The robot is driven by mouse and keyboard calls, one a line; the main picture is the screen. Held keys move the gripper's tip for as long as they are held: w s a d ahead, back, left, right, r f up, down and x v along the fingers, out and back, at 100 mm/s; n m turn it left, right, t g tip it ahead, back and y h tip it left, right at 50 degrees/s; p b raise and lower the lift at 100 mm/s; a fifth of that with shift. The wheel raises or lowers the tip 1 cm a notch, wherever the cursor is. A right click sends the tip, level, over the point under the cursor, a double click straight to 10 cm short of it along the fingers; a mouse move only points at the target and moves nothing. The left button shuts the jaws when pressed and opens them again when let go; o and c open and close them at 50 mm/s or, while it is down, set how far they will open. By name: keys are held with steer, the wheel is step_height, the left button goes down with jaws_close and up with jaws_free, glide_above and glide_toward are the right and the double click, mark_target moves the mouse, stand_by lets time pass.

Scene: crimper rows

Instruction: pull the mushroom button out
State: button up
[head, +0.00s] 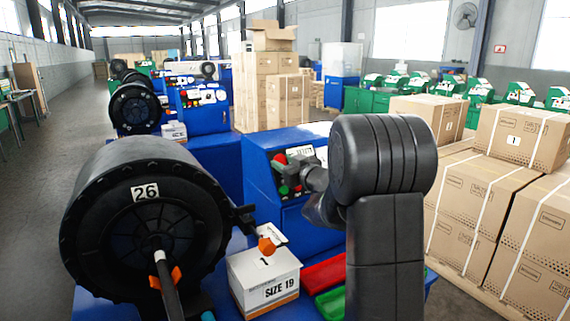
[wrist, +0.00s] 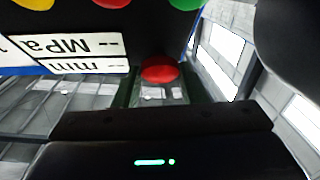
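The red mushroom button (wrist: 160,72) shows in the wrist view at the lower edge of a dark panel, which appears upside down. My gripper (wrist: 160,88) reaches toward it, with a dark finger close to each side of the button. A gap shows between the fingers; I cannot tell whether they touch the button. In the head view my gripper (head: 291,175) is at the front of the blue machine's control panel (head: 304,157). It and my arm hide part of the panel.
A black reel marked 26 (head: 146,215) stands at the left. A white box marked SIZE 19 (head: 265,285) and red (head: 324,273) and green bins sit in front of the panel. Stacked cartons (head: 480,205) fill the right. Open floor (head: 50,190) lies at the far left.

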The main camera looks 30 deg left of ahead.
jaws_close()
steer(key=shift+s+d+r, duration=0.2)
steer(key=shift+d+r, duration=0.15)
steer(key=shift+d, duration=0.1)
steer(key=o, duration=0.8)
jaws_free()
steer(key=shift+o, duration=1.4)
steer(key=b+v, duration=0.2)
steer(key=v, duration=1.2)
steer(key=shift+a, duration=0.1)
